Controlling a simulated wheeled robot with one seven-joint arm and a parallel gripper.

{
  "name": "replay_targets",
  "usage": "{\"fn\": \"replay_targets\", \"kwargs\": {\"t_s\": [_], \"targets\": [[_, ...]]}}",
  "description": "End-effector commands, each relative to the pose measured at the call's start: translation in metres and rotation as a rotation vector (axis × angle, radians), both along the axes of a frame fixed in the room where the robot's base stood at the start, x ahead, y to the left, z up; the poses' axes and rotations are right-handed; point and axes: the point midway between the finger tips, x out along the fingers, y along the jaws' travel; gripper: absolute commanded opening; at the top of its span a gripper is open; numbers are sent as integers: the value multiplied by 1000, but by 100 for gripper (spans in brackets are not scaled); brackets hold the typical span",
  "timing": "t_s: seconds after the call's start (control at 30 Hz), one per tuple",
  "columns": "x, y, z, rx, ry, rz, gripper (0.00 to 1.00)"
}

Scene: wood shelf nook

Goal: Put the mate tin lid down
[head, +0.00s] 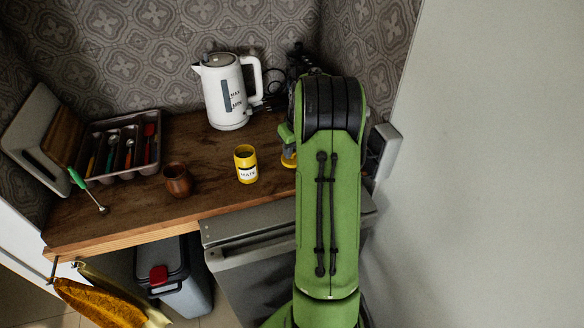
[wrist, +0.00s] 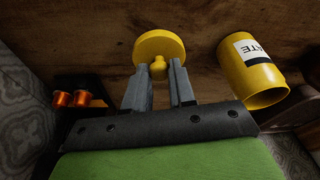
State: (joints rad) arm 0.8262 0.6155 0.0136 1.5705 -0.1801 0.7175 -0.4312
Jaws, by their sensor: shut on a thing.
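The yellow mate tin lid (wrist: 160,46) is a round disc with a small knob, held by the knob between the two fingertips of my gripper (wrist: 159,72) in the wrist view. In the head view, part of the lid (head: 289,160) shows at the left of my arm, low over the shelf top; whether it touches the wood I cannot tell. The yellow mate tin (head: 246,165) stands open on the shelf, left of the lid. In the wrist view the tin (wrist: 252,72) is to the right of the lid, apart from it. My arm hides most of the gripper in the head view.
A white kettle (head: 227,92) stands behind the tin. A brown cup (head: 177,180), a cutlery tray (head: 119,145) and a green-handled spoon (head: 87,191) are at the left. Orange-topped items (wrist: 72,98) show at left in the wrist view. Bare wood (head: 215,165) lies between cup and tin.

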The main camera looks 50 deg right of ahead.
Motion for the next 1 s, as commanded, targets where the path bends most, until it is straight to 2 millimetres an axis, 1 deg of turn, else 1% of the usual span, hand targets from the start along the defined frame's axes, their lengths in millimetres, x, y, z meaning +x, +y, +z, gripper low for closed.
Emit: {"fn": "replay_targets", "kwargs": {"t_s": [0.1,0.2,0.23,0.3,0.5,0.63,0.67,0.8,0.83,1.0], "targets": [[-1,1,-26,3,3,1,0],[0,1,-46,3,1,3,0],[0,1,-50,3,1,4,0],[0,1,-55,0,0,3,0],[0,0,-54,0,-1,4,0],[0,0,-58,0,-1,4,0],[0,0,-58,0,-1,4,26],[0,0,-57,0,0,4,47],[0,0,-57,0,0,4,50],[0,0,-57,0,0,4,50]]}}
